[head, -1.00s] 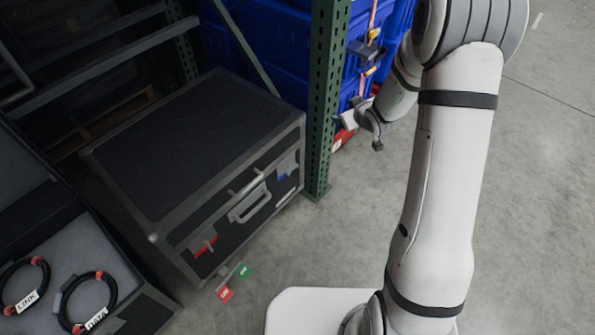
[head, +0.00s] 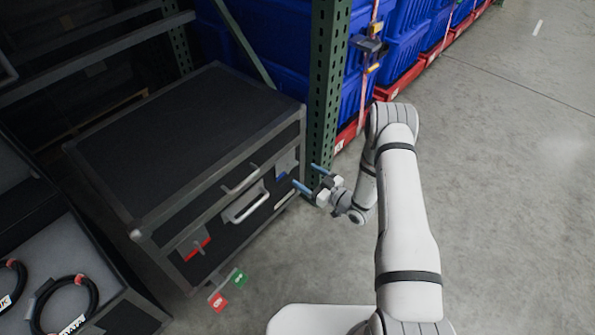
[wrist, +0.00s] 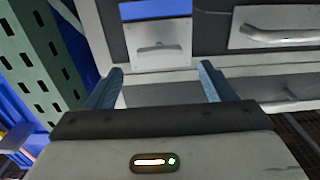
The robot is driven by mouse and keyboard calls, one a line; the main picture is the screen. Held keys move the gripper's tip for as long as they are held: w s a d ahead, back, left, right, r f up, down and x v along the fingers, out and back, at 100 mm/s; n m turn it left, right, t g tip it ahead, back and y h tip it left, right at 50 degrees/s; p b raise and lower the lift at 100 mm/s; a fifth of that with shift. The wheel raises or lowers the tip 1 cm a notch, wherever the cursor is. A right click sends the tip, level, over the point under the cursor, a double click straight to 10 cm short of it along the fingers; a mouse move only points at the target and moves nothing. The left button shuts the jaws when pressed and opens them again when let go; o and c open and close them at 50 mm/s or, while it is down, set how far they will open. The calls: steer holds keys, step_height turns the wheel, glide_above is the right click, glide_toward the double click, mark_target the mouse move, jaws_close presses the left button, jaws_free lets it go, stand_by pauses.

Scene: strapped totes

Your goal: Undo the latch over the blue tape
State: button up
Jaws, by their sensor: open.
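The black case (head: 175,150) has a grey latch (head: 288,164) with blue tape (head: 281,176) at the right end of its front. In the wrist view, the latch (wrist: 160,52) is a flat grey plate with a small slotted tab, and the blue tape (wrist: 156,9) shows beside it at the top edge. My gripper (head: 306,177) is open and empty, its two blue fingers pointing at the case front close to this latch. In the wrist view the gripper's fingers (wrist: 162,76) stand apart, one on each side of the latch's line. I cannot tell whether they touch anything.
A second latch with red tape (head: 196,248) and a handle (head: 244,206) are on the same front. A green rack post (head: 325,95) stands right beside the case. The floor to the right is clear.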

mark_target(294, 168)
steer(key=x, duration=0.5)
steer(key=shift+w+a+b, duration=0.2)
steer(key=shift+a+b, duration=0.05)
steer(key=shift+b, duration=0.15)
steer(key=shift+c, duration=0.5)
